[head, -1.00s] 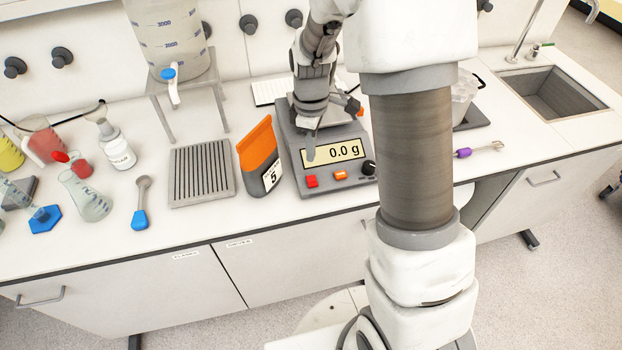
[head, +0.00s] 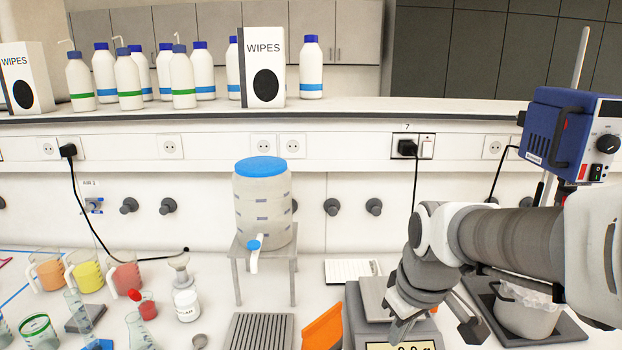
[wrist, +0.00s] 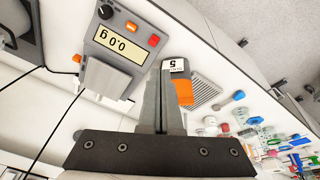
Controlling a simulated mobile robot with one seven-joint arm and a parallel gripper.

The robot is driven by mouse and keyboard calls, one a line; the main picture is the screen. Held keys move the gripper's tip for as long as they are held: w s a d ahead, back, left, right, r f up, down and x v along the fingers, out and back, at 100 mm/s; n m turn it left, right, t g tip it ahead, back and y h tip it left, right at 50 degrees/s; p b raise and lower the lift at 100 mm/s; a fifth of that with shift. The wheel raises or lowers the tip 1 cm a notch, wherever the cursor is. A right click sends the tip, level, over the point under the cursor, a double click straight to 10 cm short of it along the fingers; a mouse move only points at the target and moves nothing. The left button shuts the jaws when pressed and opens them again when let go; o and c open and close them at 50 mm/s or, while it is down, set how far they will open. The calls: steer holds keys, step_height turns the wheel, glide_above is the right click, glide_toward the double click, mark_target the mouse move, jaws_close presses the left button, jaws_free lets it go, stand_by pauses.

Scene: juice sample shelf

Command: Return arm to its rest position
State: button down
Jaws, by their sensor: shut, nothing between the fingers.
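My gripper (head: 402,328) is over the grey balance (head: 352,318) in the head view, pointing down and empty. My arm reaches in from the right of that view. In the wrist view the two dark fingers of my gripper (wrist: 168,78) lie together, shut, with nothing between them. The balance (wrist: 98,75) shows there to the left of the fingers, its display reading 0.0 g and its plate bare.
A drum with a blue lid (head: 262,205) stands on a metal stand behind. Beakers and flasks crowd the left. Bottles line the upper shelf.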

steer(key=s+r+m+t, duration=0.2)
steer(key=s+r+m, duration=0.2)
steer(key=s, duration=0.6)
steer(key=shift+s+d+r+m+t, duration=0.15)
steer(key=shift+s+r+m+t, duration=0.2)
steer(key=shift+m, duration=0.35)
steer(key=w+f+n+g, duration=0.3)
steer(key=w+f+n, duration=0.3)
steer(key=w+n, duration=0.3)
steer(key=w+f+n+g, duration=0.3)
steer(key=w+f+n, duration=0.4)
steer(key=w, duration=0.6)
steer(key=shift+w+d+n+g, duration=0.2)
steer(key=shift+n+g, duration=0.15)
steer(key=shift+n, duration=0.65)
steer(key=shift+f, duration=0.1)
